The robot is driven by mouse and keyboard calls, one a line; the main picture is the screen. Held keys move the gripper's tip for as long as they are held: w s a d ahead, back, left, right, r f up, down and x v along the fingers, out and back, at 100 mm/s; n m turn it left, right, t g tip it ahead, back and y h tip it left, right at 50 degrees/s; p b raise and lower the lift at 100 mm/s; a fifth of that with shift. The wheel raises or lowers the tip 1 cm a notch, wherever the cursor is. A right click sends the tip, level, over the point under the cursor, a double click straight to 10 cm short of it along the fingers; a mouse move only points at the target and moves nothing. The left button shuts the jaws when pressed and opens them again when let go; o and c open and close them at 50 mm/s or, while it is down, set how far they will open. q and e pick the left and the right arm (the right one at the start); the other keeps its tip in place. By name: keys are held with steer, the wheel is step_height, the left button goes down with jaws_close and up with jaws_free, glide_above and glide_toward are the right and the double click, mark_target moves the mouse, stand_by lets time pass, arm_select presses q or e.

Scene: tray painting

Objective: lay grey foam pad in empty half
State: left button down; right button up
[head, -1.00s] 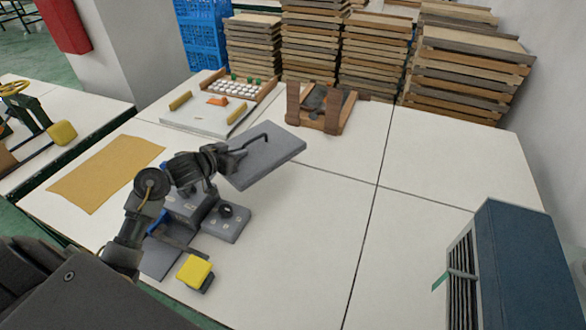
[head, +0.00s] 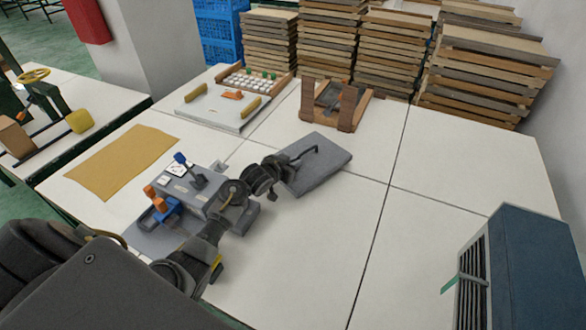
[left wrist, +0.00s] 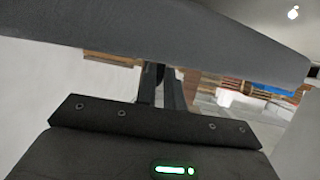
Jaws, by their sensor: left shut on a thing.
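The grey foam pad (head: 325,167) is a flat dark-grey slab, over the middle of the white table in the head view. My left gripper (head: 284,163) is shut on its left edge. A thin dark bent rod shows over the pad's top. In the left wrist view the pad (left wrist: 160,28) fills the upper part, above my gripper's fingers (left wrist: 162,88). I cannot tell how high it is above the table. A white panel with yellow bars (head: 218,108) and a wooden rack of small white and green pieces (head: 255,82) stand at the back left. My right gripper is out of view.
A grey control box (head: 190,190) with levers sits under my left arm. A brown sheet (head: 122,162) lies at left. A wooden fixture (head: 345,117) stands behind the pad. Stacked wooden trays (head: 485,75) line the back. A blue vented box (head: 520,265) is at right. The centre-right table is clear.

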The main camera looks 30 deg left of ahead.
arm_select(q)
steer(key=shift+f, duration=1.3)
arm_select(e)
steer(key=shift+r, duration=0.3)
arm_select(q)
steer(key=c, duration=1.5)
jaws_free()
steer(key=shift+f, duration=0.1)
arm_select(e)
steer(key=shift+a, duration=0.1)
